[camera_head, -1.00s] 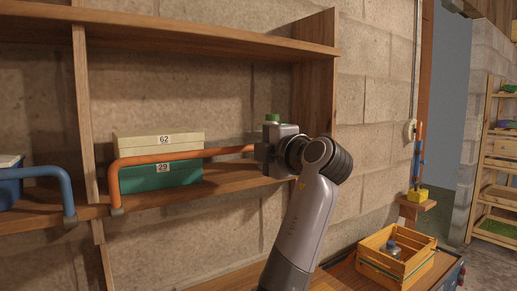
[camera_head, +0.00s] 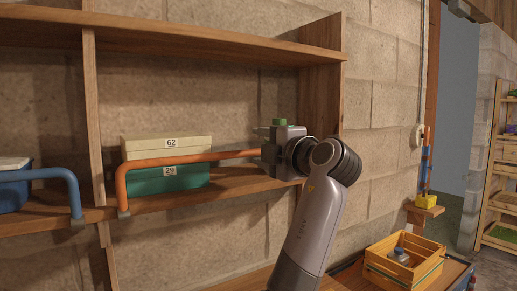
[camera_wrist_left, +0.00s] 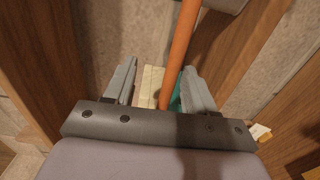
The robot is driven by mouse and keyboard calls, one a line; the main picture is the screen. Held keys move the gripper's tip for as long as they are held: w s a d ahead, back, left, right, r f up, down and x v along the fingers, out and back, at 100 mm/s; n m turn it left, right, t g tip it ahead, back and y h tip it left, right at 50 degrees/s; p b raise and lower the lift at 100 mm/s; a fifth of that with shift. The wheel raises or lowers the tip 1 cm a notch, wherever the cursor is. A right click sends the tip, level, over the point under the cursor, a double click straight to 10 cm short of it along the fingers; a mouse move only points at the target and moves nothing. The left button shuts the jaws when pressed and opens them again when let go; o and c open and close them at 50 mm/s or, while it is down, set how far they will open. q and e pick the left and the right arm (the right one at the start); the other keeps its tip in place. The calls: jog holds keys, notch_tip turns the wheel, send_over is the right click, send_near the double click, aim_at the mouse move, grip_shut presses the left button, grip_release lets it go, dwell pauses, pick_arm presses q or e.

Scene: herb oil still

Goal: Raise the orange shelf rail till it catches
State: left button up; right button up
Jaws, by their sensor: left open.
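The orange shelf rail (camera_head: 190,159) runs along the front of the middle shelf, above its edge and in front of two stacked boxes. Its left end bends down to a bracket on the shelf edge. My left gripper (camera_head: 268,153) is at the rail's right part and hides its right end. In the left wrist view the jaws (camera_wrist_left: 159,68) are open, with the orange rail (camera_wrist_left: 180,45) passing between them, closer to the right finger. I cannot tell whether a finger touches it. My right gripper is not in view.
A cream box (camera_head: 160,147) sits on a green box (camera_head: 190,179) behind the rail. A blue rail (camera_head: 72,185) fronts the bay at left. A green-topped item (camera_head: 279,122) shows behind my gripper. A wooden crate (camera_head: 378,262) stands lower right.

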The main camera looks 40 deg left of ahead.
pick_arm(q)
jog(key=b+v, duration=0.1)
jog(key=v, duration=0.6)
jog(key=shift+b, duration=0.35)
